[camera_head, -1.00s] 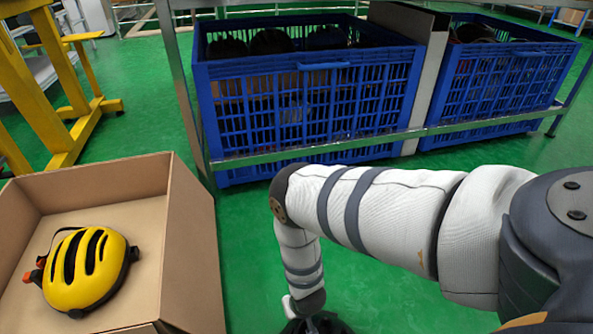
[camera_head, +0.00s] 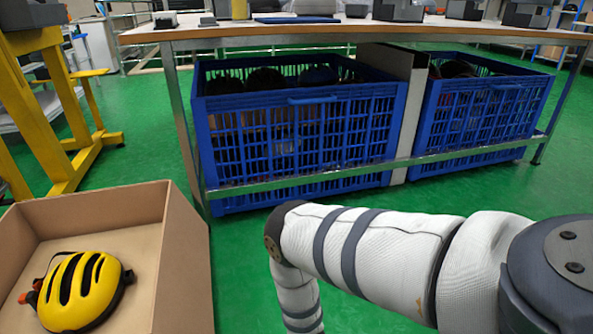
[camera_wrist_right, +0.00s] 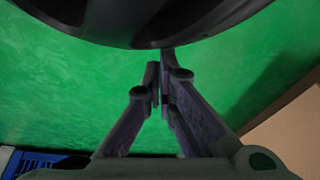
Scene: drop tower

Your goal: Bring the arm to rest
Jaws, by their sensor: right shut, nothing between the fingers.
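My right arm reaches in from the right in the head view and bends down at the elbow. Its forearm runs out of the bottom edge, so the hand is hidden there. My right gripper (camera_wrist_right: 163,82) shows in the right wrist view. Its fingers meet at the tips and hold nothing. Bare green floor shows around it. A large dark rounded shape fills the top of that view. My left gripper is in neither view.
An open cardboard box (camera_head: 182,262) with a yellow helmet (camera_head: 80,292) in it stands at the lower left. Blue crates (camera_head: 300,143) (camera_head: 480,113) sit under a workbench (camera_head: 350,31) ahead. A yellow frame (camera_head: 42,110) stands at the left. Green floor lies between.

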